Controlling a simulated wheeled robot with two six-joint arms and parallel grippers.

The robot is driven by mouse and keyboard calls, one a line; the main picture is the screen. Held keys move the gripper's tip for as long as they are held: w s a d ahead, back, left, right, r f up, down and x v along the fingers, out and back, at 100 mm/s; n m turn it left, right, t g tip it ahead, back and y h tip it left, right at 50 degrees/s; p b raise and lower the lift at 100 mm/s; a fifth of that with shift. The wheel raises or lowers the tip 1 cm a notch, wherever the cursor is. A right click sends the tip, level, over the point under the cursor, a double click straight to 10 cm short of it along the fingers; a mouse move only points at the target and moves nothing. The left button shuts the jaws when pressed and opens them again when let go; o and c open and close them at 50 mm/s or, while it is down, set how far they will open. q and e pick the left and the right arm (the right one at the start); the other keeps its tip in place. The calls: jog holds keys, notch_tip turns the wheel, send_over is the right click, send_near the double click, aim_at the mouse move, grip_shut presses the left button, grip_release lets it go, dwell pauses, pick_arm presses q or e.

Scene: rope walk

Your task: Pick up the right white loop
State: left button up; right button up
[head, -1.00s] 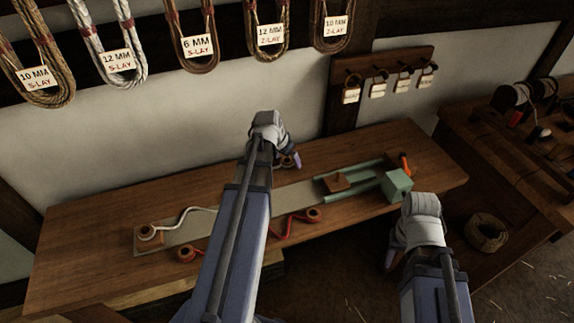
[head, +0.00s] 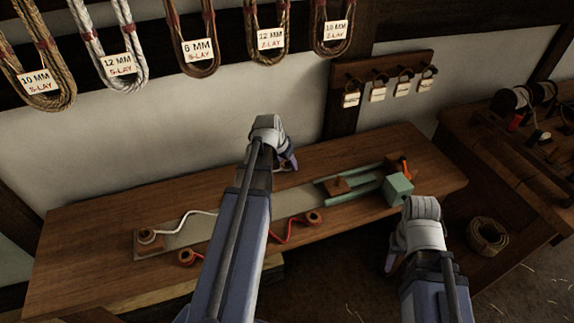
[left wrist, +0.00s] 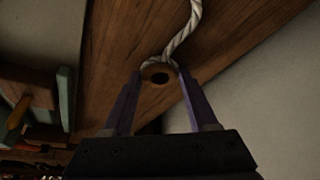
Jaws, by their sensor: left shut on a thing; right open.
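The white rope (head: 190,215) runs from a left loop (head: 147,235) on a wooden post and passes behind my left arm. In the left wrist view, the white rope (left wrist: 183,33) ends in the right white loop, around a brown round piece with a dark hole (left wrist: 158,76). My left gripper (left wrist: 158,80) has its two fingers on either side of this end and is shut on it. In the head view, my left gripper (head: 288,160) is over the middle of the bench, and the loop is mostly hidden there. My right gripper (head: 393,258) is open, in front of the bench.
A red rope (head: 290,232) with end loops lies along the front of the grey board (head: 185,236). A green block (head: 397,189) and green rails stand at the right of the bench (head: 90,230). Labelled rope coils hang on the wall. Bare bench lies at the left.

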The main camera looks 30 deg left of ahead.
pick_arm(q)
jog(key=shift+r, duration=0.15)
pick_arm(e)
jog(key=shift+r, duration=0.15)
pick_arm(q)
notch_tip(320, 180, up, 10)
jog(key=p, duration=1)
pick_arm(e)
notch_tip(320, 180, up, 10)
